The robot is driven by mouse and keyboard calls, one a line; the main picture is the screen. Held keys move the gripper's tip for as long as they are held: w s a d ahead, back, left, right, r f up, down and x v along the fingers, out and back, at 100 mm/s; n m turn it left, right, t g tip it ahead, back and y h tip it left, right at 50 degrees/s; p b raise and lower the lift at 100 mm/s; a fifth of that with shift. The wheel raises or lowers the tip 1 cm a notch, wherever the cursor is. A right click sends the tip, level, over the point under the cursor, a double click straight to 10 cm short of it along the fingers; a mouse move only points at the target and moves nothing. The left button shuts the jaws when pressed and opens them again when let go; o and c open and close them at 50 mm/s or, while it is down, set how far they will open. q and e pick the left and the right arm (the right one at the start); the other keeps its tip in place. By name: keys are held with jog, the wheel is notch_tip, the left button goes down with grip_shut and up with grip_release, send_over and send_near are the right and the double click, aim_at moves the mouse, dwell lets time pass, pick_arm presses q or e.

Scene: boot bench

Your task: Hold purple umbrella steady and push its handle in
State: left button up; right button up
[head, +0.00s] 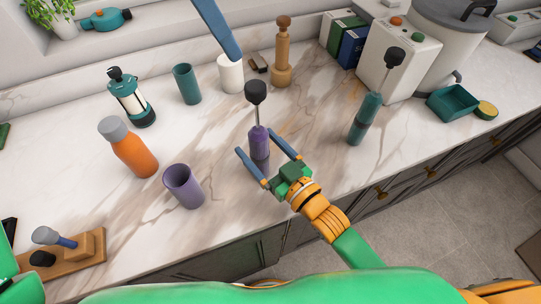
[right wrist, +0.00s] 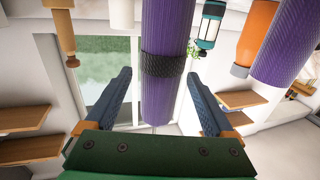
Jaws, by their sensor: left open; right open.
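The purple umbrella (head: 259,143) stands upright on the marble counter, with a thin metal shaft rising to a black handle (head: 256,92) that is extended well above the purple body. My right gripper (head: 256,143) is open, its two blue fingers on either side of the purple body. In the right wrist view the umbrella (right wrist: 160,100), with a dark textured band, stands between the fingers with gaps on both sides.
A purple cup (head: 183,187) and orange bottle (head: 128,148) stand left of the umbrella. A teal umbrella-like item (head: 365,119) with a black handle stands right. A white cup (head: 231,76), teal cup (head: 187,86) and wooden mill (head: 281,60) stand behind. Counter around the umbrella is clear.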

jog(key=c, duration=0.5)
pick_arm(q)
jog(key=shift+s+d, duration=0.1)
pick_arm(e)
grip_shut()
pick_arm(q)
jog(key=shift+o, duration=1.8)
jog(key=d+f+m+g+h, duration=0.3)
jog(key=f+m+g+h, duration=0.1)
jog(key=f+h, duration=0.1)
jog(key=shift+s+f+h, duration=0.25)
jog(key=shift+s+h, duration=0.1)
jog(key=shift+h, duration=0.45)
pick_arm(e)
jog(key=shift+d, duration=0.15)
pick_arm(q)
jog(key=t+h, duration=0.3)
jog(key=h, duration=0.5)
send_near(256, 94)
jog(key=w+d, duration=0.1)
jog(key=w, duration=0.1)
pick_arm(e)
jog(key=shift+f, duration=0.1)
pick_arm(q)
jog(key=d, duration=1.2)
jog(key=shift+w+f, duration=0.2)
jog(key=shift+f, duration=0.15)
